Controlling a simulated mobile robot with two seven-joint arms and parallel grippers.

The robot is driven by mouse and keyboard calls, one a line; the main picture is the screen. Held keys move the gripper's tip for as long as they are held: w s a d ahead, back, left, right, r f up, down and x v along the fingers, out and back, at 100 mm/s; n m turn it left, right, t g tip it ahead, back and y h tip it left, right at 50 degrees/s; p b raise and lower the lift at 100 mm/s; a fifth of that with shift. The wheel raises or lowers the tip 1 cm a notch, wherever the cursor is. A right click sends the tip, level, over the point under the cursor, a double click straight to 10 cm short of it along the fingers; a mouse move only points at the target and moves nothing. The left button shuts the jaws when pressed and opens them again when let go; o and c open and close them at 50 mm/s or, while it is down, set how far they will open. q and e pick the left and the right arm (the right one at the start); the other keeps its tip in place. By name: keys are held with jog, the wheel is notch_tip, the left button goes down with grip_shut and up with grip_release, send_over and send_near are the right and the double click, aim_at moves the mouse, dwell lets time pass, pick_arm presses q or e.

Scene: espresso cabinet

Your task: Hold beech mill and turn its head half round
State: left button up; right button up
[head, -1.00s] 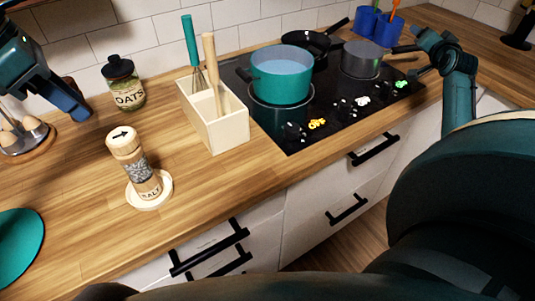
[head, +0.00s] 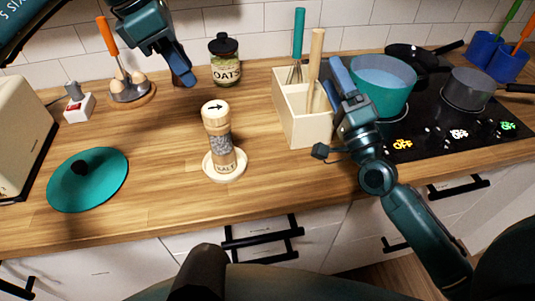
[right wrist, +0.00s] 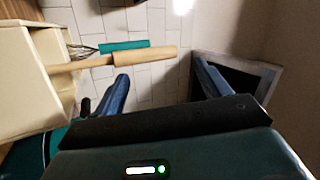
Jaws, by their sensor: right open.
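The beech mill (head: 218,139) stands upright on a pale round coaster (head: 211,175) in the middle of the counter. Its body has a clear section with grey contents and a SALT label. Its wooden head (head: 214,109) carries a black arrow pointing right. My left gripper (head: 184,76) hangs above and behind the mill, slightly left of it, apart from it; its finger gap is not clear. My right gripper (head: 338,92) is by the utensil box, right of the mill. In the right wrist view its fingers (right wrist: 163,76) are apart with nothing between them.
The cream utensil box (head: 303,130) with a whisk and wooden handle stands close to my right gripper. A teal pot (head: 382,93) is on the hob. An oats jar (head: 225,68) stands behind the mill, a teal lid (head: 98,190) lies left. Counter around the mill is clear.

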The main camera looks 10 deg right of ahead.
jog(key=s+a+n+y, duration=0.2)
jog(key=s+a+y, duration=0.2)
jog(key=a, duration=0.4)
jog(key=n+g+y, duration=0.4)
jog(key=n+g, duration=0.6)
jog(key=n, duration=0.9)
send_near(213, 131)
notch_tip(213, 131, down, 3)
jog(key=w+d, duration=0.2)
jog(key=x, duration=1.3)
jog(key=shift+s+f, duration=0.15)
jog(key=shift+f, duration=0.05)
jog(key=shift+c, duration=0.4)
